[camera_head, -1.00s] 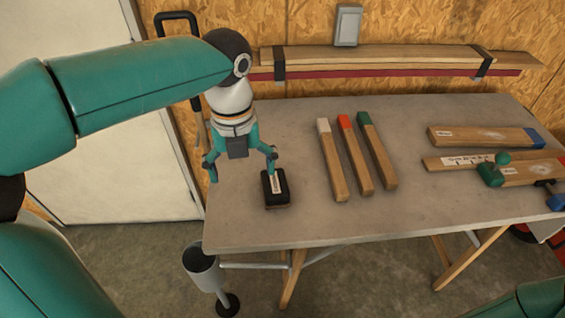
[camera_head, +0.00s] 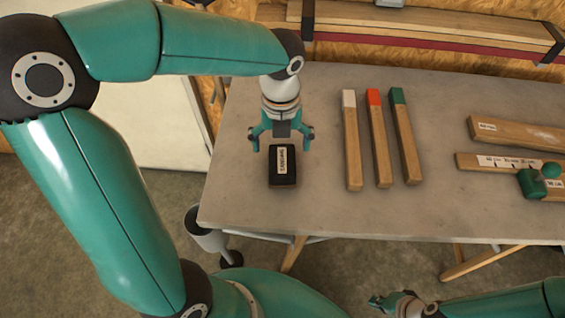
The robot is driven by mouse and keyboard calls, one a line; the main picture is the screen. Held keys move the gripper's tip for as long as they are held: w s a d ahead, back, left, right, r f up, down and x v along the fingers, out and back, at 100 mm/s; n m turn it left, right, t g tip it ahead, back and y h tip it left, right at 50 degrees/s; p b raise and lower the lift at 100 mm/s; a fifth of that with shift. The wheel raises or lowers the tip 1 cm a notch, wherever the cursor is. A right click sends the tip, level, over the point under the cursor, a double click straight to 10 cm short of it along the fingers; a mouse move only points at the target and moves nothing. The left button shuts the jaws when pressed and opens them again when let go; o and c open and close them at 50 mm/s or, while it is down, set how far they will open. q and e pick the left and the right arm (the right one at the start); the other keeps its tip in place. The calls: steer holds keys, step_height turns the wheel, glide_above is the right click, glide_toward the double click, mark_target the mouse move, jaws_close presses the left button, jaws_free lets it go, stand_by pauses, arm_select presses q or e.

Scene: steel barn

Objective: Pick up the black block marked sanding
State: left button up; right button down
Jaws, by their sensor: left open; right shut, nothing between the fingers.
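The black block (camera_head: 283,179) has a pale label reading sanding and lies on the left part of the grey table (camera_head: 325,213). My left gripper (camera_head: 281,146) is open and empty. Its two teal fingers are spread to either side of the block's far end, pointing down. I cannot tell how high above the table the fingertips are. My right gripper (camera_head: 378,301) is low at the bottom of the view, in front of the table and well apart from the block. It is shut with nothing in it.
Three wooden bars with white (camera_head: 352,145), red (camera_head: 378,143) and green (camera_head: 405,140) ends lie right of the block. More boards (camera_head: 515,134) and a green tool (camera_head: 532,182) lie at the right. A grey cup-shaped stand (camera_head: 208,232) is below the table's left edge.

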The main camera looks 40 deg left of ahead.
mark_target(282, 158)
arm_select(q)
steer(key=shift+s+f, duration=0.1)
steer(key=shift+f, duration=0.85)
steer(key=f, duration=0.5)
steer(key=shift+w, duration=0.25)
steer(key=shift+r, duration=0.1)
steer(key=shift+c, duration=0.2)
steer(key=c, duration=1.3)
